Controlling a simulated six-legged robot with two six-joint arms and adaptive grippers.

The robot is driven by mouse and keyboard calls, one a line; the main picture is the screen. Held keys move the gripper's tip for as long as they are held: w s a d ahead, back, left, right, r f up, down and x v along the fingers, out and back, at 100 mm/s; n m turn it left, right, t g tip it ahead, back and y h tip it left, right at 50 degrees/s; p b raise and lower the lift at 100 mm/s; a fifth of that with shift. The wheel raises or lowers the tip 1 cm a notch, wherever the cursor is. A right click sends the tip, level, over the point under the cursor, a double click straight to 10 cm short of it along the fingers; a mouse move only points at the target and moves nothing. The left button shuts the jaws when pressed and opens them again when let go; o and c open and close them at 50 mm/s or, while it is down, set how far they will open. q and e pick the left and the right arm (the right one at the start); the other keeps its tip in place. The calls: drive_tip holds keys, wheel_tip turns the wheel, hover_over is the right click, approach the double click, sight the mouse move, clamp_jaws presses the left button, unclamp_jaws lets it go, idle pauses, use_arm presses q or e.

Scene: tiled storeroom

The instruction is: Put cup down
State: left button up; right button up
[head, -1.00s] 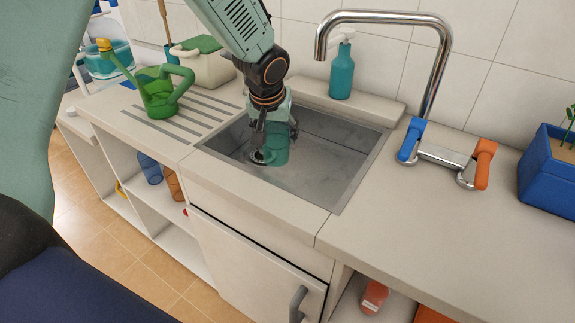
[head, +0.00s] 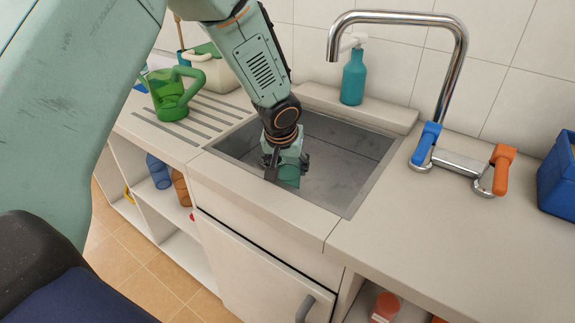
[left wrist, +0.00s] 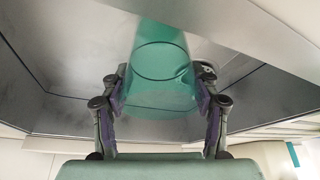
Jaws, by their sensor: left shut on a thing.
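A see-through teal cup (head: 289,176) is between the fingers of my left gripper (head: 286,166), inside the sink (head: 352,172) near its front left side. In the left wrist view, the cup (left wrist: 161,70) fills the space between the two dark finger pads, and my left gripper (left wrist: 160,105) is shut on it. The sink's grey floor shows beyond the cup. I cannot tell whether the cup touches the sink floor. My right gripper is not in view.
A chrome tap (head: 461,70) with blue and orange handles arches over the sink's right side. A teal soap bottle (head: 353,75) stands behind the sink. A green watering can (head: 172,95) stands on the ribbed drainer at left.

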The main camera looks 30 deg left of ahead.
use_arm(q)
drive_tip(key=shift+a+f, duration=0.1)
drive_tip(key=shift+f, duration=0.05)
drive_tip(key=o, duration=1)
drive_tip(key=shift+w+f, duration=0.1)
drive_tip(key=shift+r, duration=0.25)
drive_tip(key=p+v, duration=0.3)
drive_tip(key=v, duration=0.9)
